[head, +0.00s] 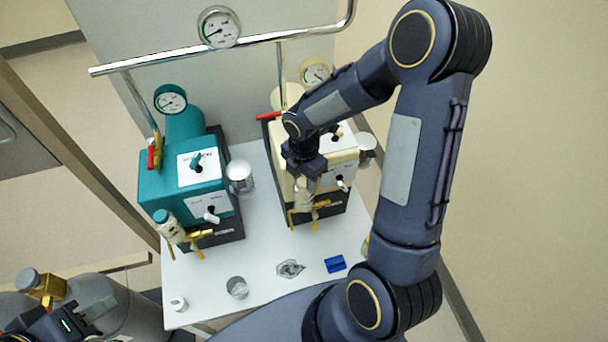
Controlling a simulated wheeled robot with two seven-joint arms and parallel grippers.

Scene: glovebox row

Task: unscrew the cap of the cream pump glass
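The cream pump (337,172) stands at the back right of the white table. Its small glass (304,197) hangs at the pump's front left, above brass valve fittings. My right gripper (303,180) points down directly over the top of this glass. The cap of the cream pump glass is hidden behind the gripper, and I cannot see whether the fingers touch or grip it. Part of my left gripper (62,326) shows at the bottom left edge, far from the pump. Its fingers cannot be made out.
A teal pump (187,190) stands to the left, with its own teal-capped glass (167,226). On the table (215,265) front are a white cup (178,304), a beaker (237,288), a clear dish (290,268) and a blue block (335,264). Gas cylinders (100,300) stand lower left.

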